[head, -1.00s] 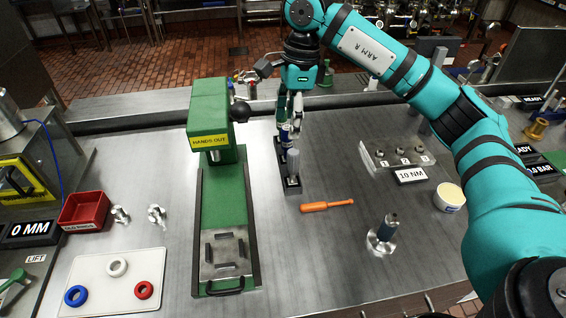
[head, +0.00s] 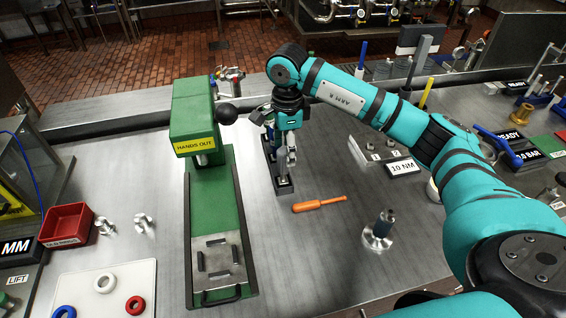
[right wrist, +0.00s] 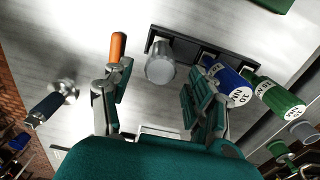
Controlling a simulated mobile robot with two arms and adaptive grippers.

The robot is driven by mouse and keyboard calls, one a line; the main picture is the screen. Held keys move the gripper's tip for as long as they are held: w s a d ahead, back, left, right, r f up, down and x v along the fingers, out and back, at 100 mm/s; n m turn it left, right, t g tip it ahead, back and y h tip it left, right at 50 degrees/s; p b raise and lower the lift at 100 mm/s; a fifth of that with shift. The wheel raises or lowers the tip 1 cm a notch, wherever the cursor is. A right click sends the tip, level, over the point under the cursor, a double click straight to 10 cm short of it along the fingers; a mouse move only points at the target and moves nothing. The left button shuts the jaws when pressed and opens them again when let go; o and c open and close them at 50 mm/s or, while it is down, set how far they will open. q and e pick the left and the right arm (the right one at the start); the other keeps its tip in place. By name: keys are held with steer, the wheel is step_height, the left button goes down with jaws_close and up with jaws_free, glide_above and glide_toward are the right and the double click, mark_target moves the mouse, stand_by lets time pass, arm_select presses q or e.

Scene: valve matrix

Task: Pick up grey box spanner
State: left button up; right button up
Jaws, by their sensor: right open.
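The grey box spanner (right wrist: 160,66) stands in a narrow black rack (right wrist: 200,48), at the rack's left end in the right wrist view. The rack also shows in the head view (head: 285,187). My right gripper (right wrist: 156,84) is open and empty, its fingers on either side of the grey spanner in that view; I see no contact. In the head view my right gripper (head: 287,153) hangs above the rack and partly hides the spanners. A blue spanner (right wrist: 230,82) and a green spanner (right wrist: 276,96) stand beside the grey one. My left gripper is not in view.
The green press (head: 203,135) with its black ball lever stands close left of the rack. An orange-handled tool (head: 320,204) lies in front, right of the rack. A metal fitting (head: 379,232) stands nearer the front. Bare bench lies between them.

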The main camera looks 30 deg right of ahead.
mark_target(283, 164)
steer(key=shift+s+a+f, duration=0.1)
steer(key=shift+f, duration=0.1)
steer(key=f+p, duration=0.1)
steer(key=f, duration=0.2)
steer(key=f+p, duration=0.1)
steer(key=shift+a+f+p, duration=0.2)
steer(key=shift+a+p, duration=0.15)
steer(key=shift+a, duration=0.05)
steer(key=shift+f, duration=0.3)
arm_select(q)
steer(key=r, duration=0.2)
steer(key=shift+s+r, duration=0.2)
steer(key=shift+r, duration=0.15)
arm_select(e)
jaws_close()
